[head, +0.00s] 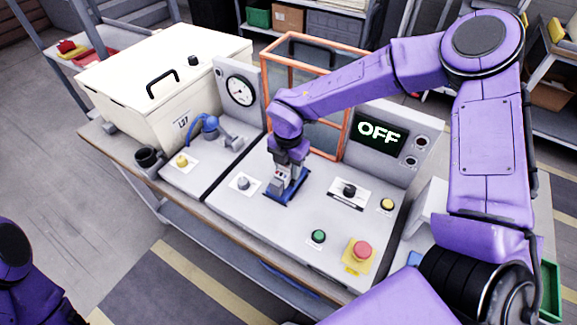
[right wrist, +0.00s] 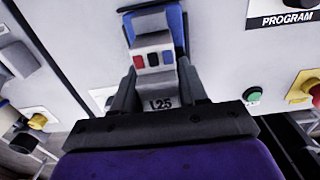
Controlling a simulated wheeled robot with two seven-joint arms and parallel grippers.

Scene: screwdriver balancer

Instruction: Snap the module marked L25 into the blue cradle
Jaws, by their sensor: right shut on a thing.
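The module marked L25 (right wrist: 160,103) is grey with a red and a blue patch and sits between the fingers of my right gripper (right wrist: 157,68). In the head view the right gripper (head: 287,168) points down at the blue cradle (head: 289,195) on the grey panel, shut on the module. In the right wrist view the blue cradle (right wrist: 178,22) shows behind and around the module's far end. The module stands over the cradle; whether it is fully seated I cannot tell. My left gripper is out of view; only part of my left arm shows at lower left.
An OFF display (head: 381,133) and an orange-framed guard (head: 320,45) stand behind. A black knob (head: 348,190), green button (head: 318,236) and red emergency button (head: 361,250) lie right of the cradle. A grey knob (head: 243,183) is close on its left.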

